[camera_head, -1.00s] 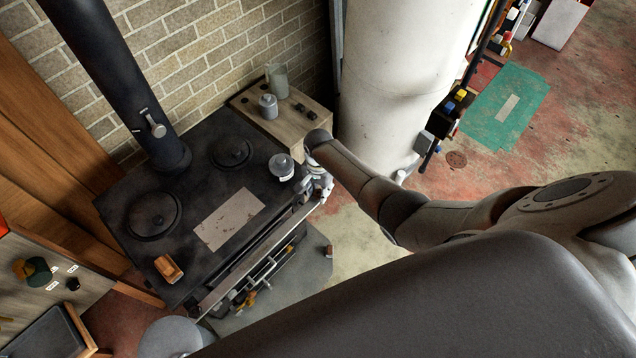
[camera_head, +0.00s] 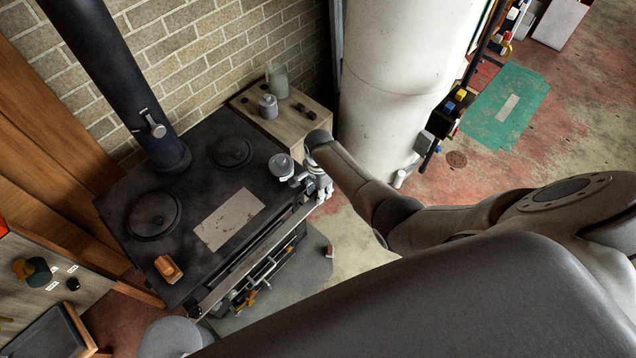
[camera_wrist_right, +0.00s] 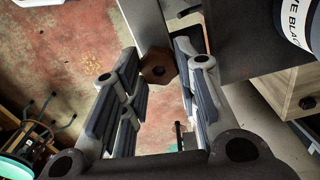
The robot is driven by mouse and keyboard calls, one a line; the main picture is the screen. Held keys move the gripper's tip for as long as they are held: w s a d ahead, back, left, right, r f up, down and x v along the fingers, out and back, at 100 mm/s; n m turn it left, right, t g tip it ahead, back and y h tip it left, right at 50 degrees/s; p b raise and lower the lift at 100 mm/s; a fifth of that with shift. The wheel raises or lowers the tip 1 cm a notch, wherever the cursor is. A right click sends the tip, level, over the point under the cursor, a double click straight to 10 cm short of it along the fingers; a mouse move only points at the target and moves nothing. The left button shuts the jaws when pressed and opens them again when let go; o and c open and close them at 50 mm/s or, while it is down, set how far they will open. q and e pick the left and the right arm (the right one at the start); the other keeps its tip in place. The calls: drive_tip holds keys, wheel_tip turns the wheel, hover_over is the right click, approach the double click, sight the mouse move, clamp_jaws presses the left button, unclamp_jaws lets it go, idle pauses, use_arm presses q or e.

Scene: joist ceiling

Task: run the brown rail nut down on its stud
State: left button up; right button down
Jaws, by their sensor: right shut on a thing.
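The brown rail nut (camera_wrist_right: 158,68), a lobed knob with a dark hole in its middle, shows in the right wrist view between the fingertips of my right gripper (camera_wrist_right: 157,66). That gripper is shut on it. The stud is hidden. In the head view, my right gripper (camera_head: 316,184) is at the right front corner of the black stove (camera_head: 188,216), by its front rail (camera_head: 255,246). The nut cannot be made out there. My left gripper is not in view.
A grey-lidded tin (camera_head: 281,165) stands on the stove close to my right gripper; its label shows in the wrist view (camera_wrist_right: 296,22). A wooden cabinet (camera_head: 309,125) with a jar and small items adjoins the stove. A brown block (camera_head: 168,268) lies at the stove's left front.

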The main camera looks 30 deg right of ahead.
drive_tip(key=shift+w+r+m, duration=0.3)
drive_tip(key=shift+r+m, duration=0.05)
drive_tip(key=shift+m, duration=0.55)
drive_tip(key=c, duration=1.4)
unclamp_jaws()
drive_tip(key=o, duration=0.4)
drive_tip(key=shift+s, duration=0.15)
drive_tip(key=shift+c, duration=0.2)
drive_tip(key=shift+s+f, duration=0.1)
wheel_tip(320, 180, up, 16)
